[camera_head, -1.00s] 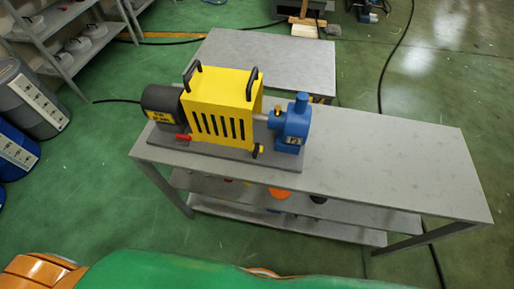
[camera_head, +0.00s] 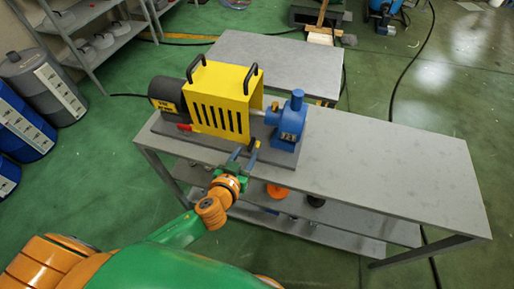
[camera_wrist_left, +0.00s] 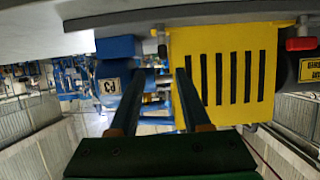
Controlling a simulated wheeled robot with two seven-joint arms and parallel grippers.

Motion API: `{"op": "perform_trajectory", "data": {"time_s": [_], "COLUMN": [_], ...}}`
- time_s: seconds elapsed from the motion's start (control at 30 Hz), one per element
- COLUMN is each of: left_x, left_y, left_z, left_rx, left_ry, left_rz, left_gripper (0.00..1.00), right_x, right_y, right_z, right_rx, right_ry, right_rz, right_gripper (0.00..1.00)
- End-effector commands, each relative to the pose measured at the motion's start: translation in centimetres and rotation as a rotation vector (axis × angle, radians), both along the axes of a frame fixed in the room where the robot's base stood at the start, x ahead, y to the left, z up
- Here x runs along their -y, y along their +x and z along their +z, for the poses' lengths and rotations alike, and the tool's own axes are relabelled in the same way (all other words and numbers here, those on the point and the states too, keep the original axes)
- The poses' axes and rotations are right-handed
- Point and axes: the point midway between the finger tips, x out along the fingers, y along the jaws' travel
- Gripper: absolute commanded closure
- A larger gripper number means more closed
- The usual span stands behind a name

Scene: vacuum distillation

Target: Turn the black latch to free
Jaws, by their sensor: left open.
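The black latch (camera_head: 257,145) is small and sits at the lower front right corner of the yellow slotted guard (camera_head: 222,98). In the left wrist view, which shows the machine upside down, the latch (camera_wrist_left: 162,47) is dark and lies just beyond my fingertips. My left gripper (camera_head: 243,154) is in front of that corner with its two fingers pointing at the machine. In the left wrist view the fingers (camera_wrist_left: 160,74) stand apart with nothing between them. In the head view the fingers partly hide the latch. I cannot tell whether they touch it. My right gripper is not in view.
A blue pump (camera_head: 289,122) stands right of the guard, and a dark motor (camera_head: 166,93) stands left. A red handle (camera_head: 184,127) is at the guard's lower left. The grey table (camera_head: 390,165) is clear on the right. Its lower shelves hold several small items.

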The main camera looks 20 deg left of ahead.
Motion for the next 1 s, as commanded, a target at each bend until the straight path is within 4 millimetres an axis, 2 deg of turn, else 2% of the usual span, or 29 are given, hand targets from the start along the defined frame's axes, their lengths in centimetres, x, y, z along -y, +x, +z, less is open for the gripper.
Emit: {"op": "perform_trajectory", "data": {"time_s": [0.1,0.3,0.63,0.67,0.8,0.83,1.0], "left_x": [0.0,0.1,0.2,0.2,0.2,0.2,0.2], "left_y": [2.3,4.8,5.4,5.4,5.4,5.4,5.4], "left_z": [-0.9,-2.0,-2.3,-2.3,-2.3,-2.3,-2.3], "left_rx": [0.0,-0.002,-0.004,-0.004,-0.005,-0.005,-0.005], "left_ry": [0.003,0.001,0.0,0.0,0.0,0.0,0.0], "left_rz": [0.001,0.001,-0.001,-0.001,0.0,0.0,0.0], "left_gripper": [0.53,0.53,0.53,0.58,0.96,1.0,1.0], "right_x": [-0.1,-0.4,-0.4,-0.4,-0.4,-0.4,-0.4], "right_y": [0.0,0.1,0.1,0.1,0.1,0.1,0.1], "right_z": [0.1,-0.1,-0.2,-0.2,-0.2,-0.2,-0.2], "right_rx": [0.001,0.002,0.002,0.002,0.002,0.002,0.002], "right_ry": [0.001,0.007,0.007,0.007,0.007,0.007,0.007], "right_rz": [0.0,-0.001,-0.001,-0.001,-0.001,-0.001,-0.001], "right_gripper": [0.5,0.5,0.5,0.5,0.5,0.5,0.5]}}
